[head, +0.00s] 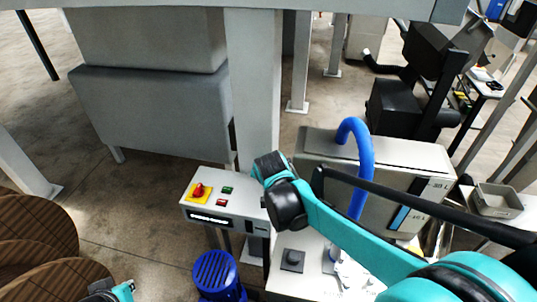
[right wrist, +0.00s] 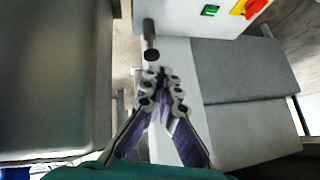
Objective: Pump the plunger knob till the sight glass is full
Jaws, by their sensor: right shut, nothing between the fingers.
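In the right wrist view, a dark round knob (right wrist: 151,54) on a short grey rod sticks out near the control box. I take it to be the plunger knob. My right gripper (right wrist: 160,76) is shut and empty, its fingertips close by the knob; contact is unclear. In the head view my right arm hides that gripper. The sight glass (head: 401,217) is a strip on the grey tank's front, with blue in its lower part and litre marks beside it. My left gripper (head: 112,291) is at the bottom left edge, mostly cut off.
The control box (head: 222,210) has a red switch on yellow. A blue hose (head: 365,160) arches over the tank (head: 372,150). A black square fitting (head: 292,260) sits on the white surface below. A blue motor (head: 216,275) and wooden reels (head: 35,230) stand lower left.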

